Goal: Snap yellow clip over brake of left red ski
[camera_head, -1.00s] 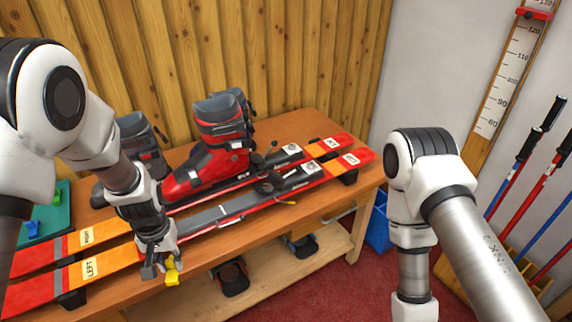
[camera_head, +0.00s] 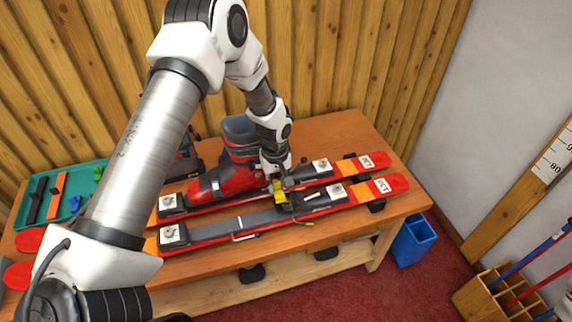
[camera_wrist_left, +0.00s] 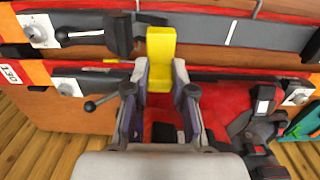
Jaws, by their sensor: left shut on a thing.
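The left red ski (camera_head: 355,197) is the nearer of two red-orange skis on the bench. It carries a grey bar and a black heel binding; a thin yellow-tipped brake arm (camera_head: 305,223) sticks out at its near edge. My left gripper (camera_head: 279,178) is shut on the yellow clip (camera_head: 279,191), beside that binding, toward the gap between the skis. In the left wrist view the clip (camera_wrist_left: 161,45) points away from the fingers, beside the black binding (camera_wrist_left: 120,35); another yellow tip (camera_wrist_left: 110,61) shows between the skis. Contact between clip and brake cannot be told. My right gripper is out of view.
A red ski boot (camera_head: 225,180) stands on the farther ski (camera_head: 335,168), close to my left gripper. A green tray (camera_head: 60,200) with small parts lies at left. A blue bin (camera_head: 412,240) stands on the floor at right.

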